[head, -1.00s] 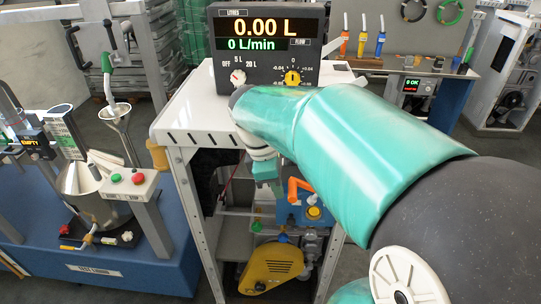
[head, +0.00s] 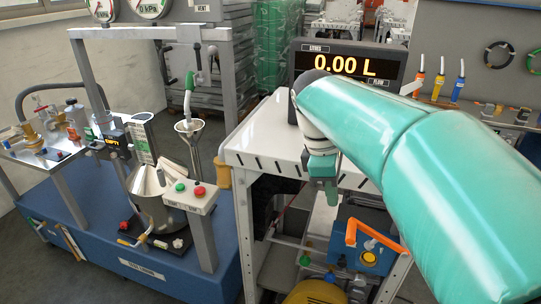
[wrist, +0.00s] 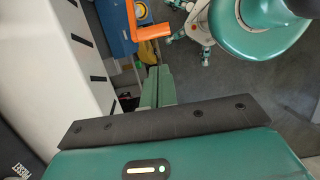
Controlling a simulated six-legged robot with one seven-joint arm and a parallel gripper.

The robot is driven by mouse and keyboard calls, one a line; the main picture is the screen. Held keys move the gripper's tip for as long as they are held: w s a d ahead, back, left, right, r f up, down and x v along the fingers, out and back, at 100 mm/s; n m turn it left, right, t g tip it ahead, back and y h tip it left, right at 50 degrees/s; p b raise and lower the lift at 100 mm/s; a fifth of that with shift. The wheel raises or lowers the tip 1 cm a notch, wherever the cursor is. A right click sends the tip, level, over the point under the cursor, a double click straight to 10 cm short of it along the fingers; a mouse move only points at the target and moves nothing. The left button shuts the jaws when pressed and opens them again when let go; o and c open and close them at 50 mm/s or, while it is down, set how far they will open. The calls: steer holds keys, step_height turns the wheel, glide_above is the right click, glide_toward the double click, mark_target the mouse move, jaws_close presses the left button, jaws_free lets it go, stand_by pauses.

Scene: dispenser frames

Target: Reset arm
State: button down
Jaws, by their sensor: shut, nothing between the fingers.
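My gripper (head: 323,184) hangs pointing down at the front edge of the white-topped dispenser cart (head: 262,133), at the end of my teal arm. In the wrist view its green fingers (wrist: 158,88) are together with nothing between them. The orange handle (head: 375,238) is below and to the right of my gripper in the head view. It also shows just beyond the fingertips in the wrist view (wrist: 150,32); I cannot tell the exact gap, but nothing is held. The display box (head: 347,66) on the cart reads 0.00 L, and my arm hides its lower part.
On the left, a blue platform (head: 150,275) carries a metal hopper, a funnel (head: 190,128) and a post with green (head: 180,187) and red (head: 199,191) buttons. A yellow pump housing (head: 316,293) sits low in the cart. Grey floor lies between platform and wall.

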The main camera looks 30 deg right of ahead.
steer(key=a+f+m+t+y, duration=0.1)
steer(key=a+f+m+t, duration=0.2)
steer(key=a, duration=0.7)
steer(key=s+a+f+m+t, duration=0.1)
steer(key=a+f+m+t, duration=0.2)
steer(key=a, duration=0.6)
steer(key=shift+a+m+t+y, duration=0.4)
steer(key=shift+m+t, duration=0.4)
steer(key=shift+m, duration=0.3)
steer(key=shift+s, duration=0.1)
